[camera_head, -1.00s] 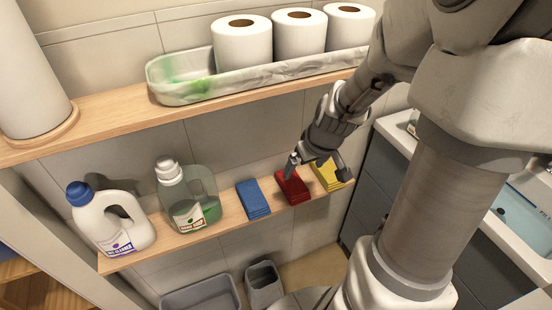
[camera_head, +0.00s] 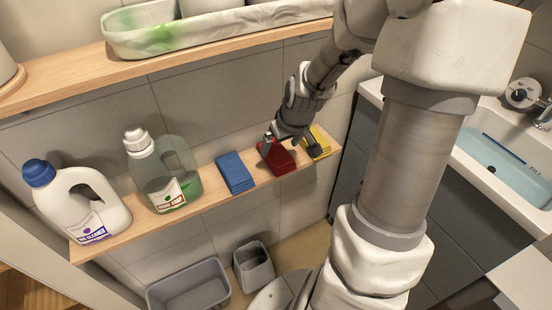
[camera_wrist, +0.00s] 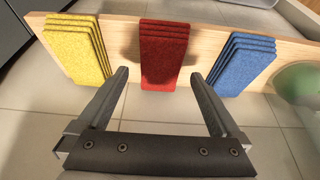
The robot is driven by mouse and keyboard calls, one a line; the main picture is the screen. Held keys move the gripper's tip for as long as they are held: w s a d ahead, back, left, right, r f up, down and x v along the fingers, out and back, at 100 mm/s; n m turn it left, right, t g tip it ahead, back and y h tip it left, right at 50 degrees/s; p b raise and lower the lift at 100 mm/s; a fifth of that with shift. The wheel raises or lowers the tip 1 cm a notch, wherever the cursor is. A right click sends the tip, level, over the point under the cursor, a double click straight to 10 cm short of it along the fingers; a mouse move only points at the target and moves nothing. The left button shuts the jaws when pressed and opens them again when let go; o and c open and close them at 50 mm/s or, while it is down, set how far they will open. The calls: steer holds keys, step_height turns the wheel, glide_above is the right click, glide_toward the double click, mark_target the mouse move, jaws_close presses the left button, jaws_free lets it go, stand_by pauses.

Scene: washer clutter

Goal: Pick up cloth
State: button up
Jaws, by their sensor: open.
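Three folded cloth stacks lie on the lower wooden shelf: blue (camera_head: 235,172), red (camera_head: 275,158) and yellow (camera_head: 318,142). My gripper (camera_head: 292,150) is at the red stack in the head view and partly covers it and the yellow one. In the wrist view the gripper (camera_wrist: 160,85) is open and empty. Its two fingers point at the red stack (camera_wrist: 166,55), one toward each side of it. The yellow stack (camera_wrist: 76,47) is to the left there and the blue stack (camera_wrist: 240,63) to the right. I cannot tell whether the fingers touch the red stack.
A white cleaner bottle (camera_head: 85,205) and a green soap bottle (camera_head: 160,175) stand left on the lower shelf (camera_head: 205,199). An upper shelf (camera_head: 190,60) bears a long tray (camera_head: 225,32) above. Grey bins (camera_head: 190,288) are below; a sink (camera_head: 500,165) is at right.

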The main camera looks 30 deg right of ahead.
mark_target(277, 152)
steer(key=shift+b+x, duration=1.05)
steer(key=shift+x, duration=0.9)
steer(key=c, duration=1.2)
steer(key=shift+r, duration=0.2)
steer(key=r+p, duration=0.1)
steer(key=r, duration=0.1)
steer(key=r+p, duration=0.2)
steer(key=shift+s+d+r, duration=0.1)
steer(key=shift+d+r, duration=0.15)
steer(key=shift+s+d+r+p, duration=1)
steer(key=shift+d+r+p, duration=0.1)
steer(key=shift+d, duration=0.45)
steer(key=shift+s+d+r+p, duration=0.95)
steer(key=shift+s+d+p, duration=0.1)
steer(key=shift+d, duration=0.45)
steer(key=shift+s+d+r+p, duration=1)
steer(key=shift+d+r+p, duration=0.1)
steer(key=shift+d, duration=0.45)
